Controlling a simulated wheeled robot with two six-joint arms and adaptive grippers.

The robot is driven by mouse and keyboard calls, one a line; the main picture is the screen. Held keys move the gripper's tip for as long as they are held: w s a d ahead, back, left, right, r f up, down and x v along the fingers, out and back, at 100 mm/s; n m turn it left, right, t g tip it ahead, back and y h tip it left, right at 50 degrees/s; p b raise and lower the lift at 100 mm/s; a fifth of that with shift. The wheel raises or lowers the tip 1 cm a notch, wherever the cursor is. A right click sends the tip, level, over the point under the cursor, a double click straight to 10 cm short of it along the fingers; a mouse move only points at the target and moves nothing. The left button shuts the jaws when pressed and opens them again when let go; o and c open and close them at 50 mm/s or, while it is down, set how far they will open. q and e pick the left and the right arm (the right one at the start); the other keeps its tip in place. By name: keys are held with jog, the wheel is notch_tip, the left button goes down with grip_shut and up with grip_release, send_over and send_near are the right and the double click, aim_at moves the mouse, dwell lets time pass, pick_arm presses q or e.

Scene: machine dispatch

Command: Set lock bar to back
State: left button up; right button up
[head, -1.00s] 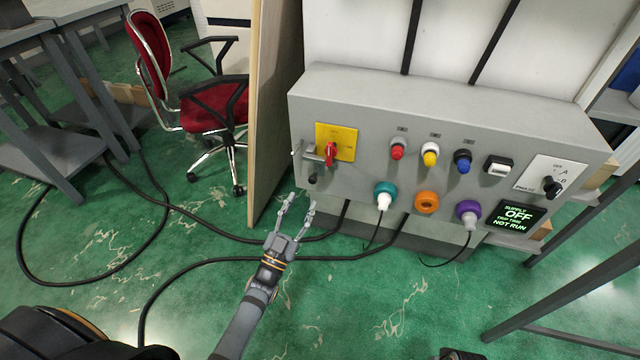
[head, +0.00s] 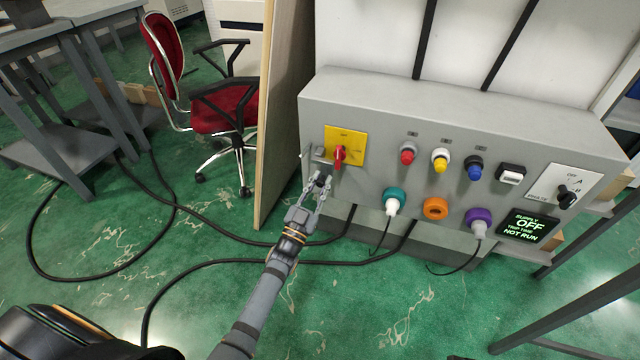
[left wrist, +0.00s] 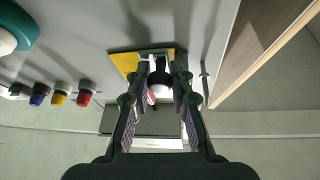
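The grey lock bar (head: 318,154) is at the left of the panel, beside a yellow plate (head: 358,147) with a red handle (head: 340,157). The lock bar's black knob (left wrist: 160,84) shows between my left fingertips in the left wrist view. My left gripper (head: 322,178) is at the knob, just below the red handle, and mostly hides it in the head view. Its fingertips stand on both sides of the knob. I cannot tell if they press on it. The yellow plate also shows in the left wrist view (left wrist: 124,62). My right gripper is not in view.
The grey panel box (head: 400,110) also carries red, yellow and blue buttons, coloured sockets, a black rotary switch (head: 566,197) and a display reading OFF. A wooden partition (head: 262,130) stands close on the left. Black cables lie on the green floor.

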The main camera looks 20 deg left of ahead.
pick_arm(q)
grip_shut()
jog(key=shift+a, duration=0.1)
jog(key=a, duration=0.3)
jog(key=shift+a, duration=0.15)
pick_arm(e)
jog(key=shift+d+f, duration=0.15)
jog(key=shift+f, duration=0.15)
